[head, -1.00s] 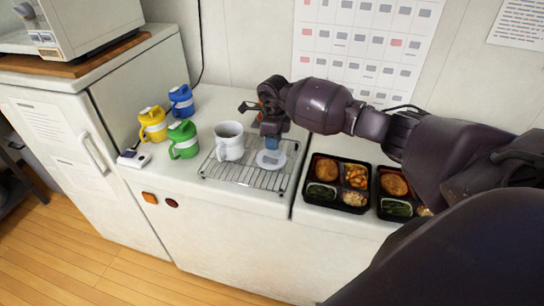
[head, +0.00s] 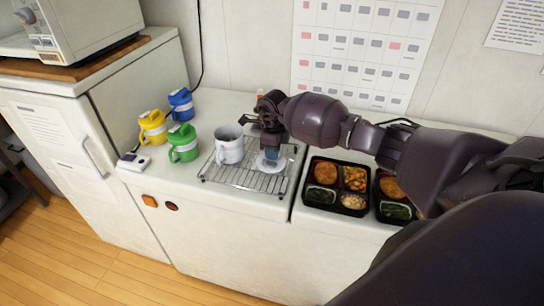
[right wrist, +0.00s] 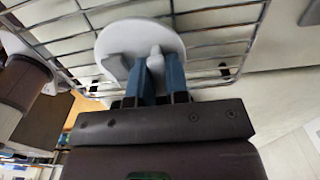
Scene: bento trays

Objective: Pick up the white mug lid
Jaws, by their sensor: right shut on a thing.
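The white mug lid (head: 271,166) lies on the wire drying rack (head: 243,180), at its right part. It also shows in the right wrist view (right wrist: 115,40), a pale disc with a raised part in its middle. My right gripper (head: 270,157) is over the lid, its blue fingers (right wrist: 158,75) shut on the raised part. The lid still looks to be at the level of the rack. The white mug (head: 229,147) stands upright and open on the rack, just left of the gripper. My left gripper is not in view.
Yellow (head: 153,127), blue (head: 181,104) and green (head: 183,144) lidded mugs stand left of the rack. Two black bento trays, one nearer (head: 336,208) and one farther right (head: 388,219), lie right of it. A small white device (head: 133,162) lies at the counter's left edge.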

